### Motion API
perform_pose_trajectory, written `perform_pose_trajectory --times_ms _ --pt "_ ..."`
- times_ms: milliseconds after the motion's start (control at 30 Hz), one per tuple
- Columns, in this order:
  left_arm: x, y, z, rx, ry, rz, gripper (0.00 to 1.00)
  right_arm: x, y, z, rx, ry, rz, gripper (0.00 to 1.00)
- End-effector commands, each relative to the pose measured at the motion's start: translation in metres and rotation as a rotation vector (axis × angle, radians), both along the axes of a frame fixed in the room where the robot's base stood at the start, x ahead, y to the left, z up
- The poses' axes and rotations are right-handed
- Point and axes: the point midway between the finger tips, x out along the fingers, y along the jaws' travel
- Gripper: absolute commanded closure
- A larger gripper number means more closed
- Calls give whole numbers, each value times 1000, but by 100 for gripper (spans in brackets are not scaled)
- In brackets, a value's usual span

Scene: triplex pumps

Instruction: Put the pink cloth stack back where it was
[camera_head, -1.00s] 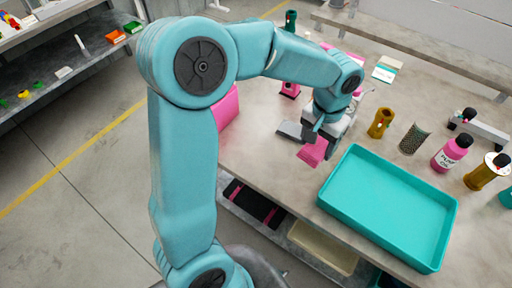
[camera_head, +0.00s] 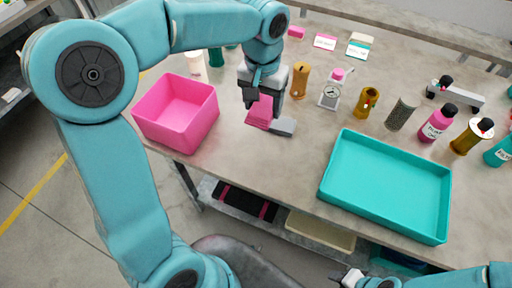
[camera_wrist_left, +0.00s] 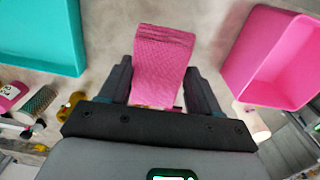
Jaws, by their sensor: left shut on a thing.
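The pink cloth stack (camera_head: 259,113) is between the fingers of my left gripper (camera_head: 256,92), which is shut on it. It hangs below the fingers, over the table between the pink bin and the teal tray. Whether its lower edge touches the table I cannot tell. In the left wrist view the cloth stack (camera_wrist_left: 163,62) sticks out, textured, between the two dark fingers of the gripper (camera_wrist_left: 160,85). A flat grey piece (camera_head: 283,126) lies just right of the cloth. My right gripper (camera_head: 350,277) shows small at the bottom edge; its fingers are unclear.
The open pink bin (camera_head: 178,135) stands at the table's left front edge. The teal tray (camera_head: 345,200) is at the right front. Several bottles and containers, including a pink bottle (camera_head: 438,124), stand behind the tray.

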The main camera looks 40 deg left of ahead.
Motion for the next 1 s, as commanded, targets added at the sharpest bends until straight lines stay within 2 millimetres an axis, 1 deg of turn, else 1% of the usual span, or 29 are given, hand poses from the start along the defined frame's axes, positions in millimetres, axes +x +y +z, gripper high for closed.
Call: perform_pose_trajectory --times_ms 33,200,300,400,500,633,833,900,1000 --pt "-2 -1 -17 -1 9 -2 70 0 0 -3 0 0 0 57" --pt "-1 -3 -68 -1 10 -2 70 0 0 -5 0 0 0 57" --pt "-1 -3 -96 -1 9 -2 70 0 0 -6 0 0 0 57" --pt "0 -2 -119 -1 8 -1 70 0 0 -6 0 0 0 57" --pt "0 -1 -134 -1 5 0 70 0 0 -7 0 0 0 57" --pt "0 1 -144 0 4 1 70 0 0 -7 0 0 0 57" --pt "0 3 -176 0 6 2 70 0 0 -8 0 0 0 57" --pt "0 3 -182 -1 4 3 70 0 0 -8 0 0 0 57" --pt "0 3 -183 0 2 2 70 0 0 -8 0 0 0 57"
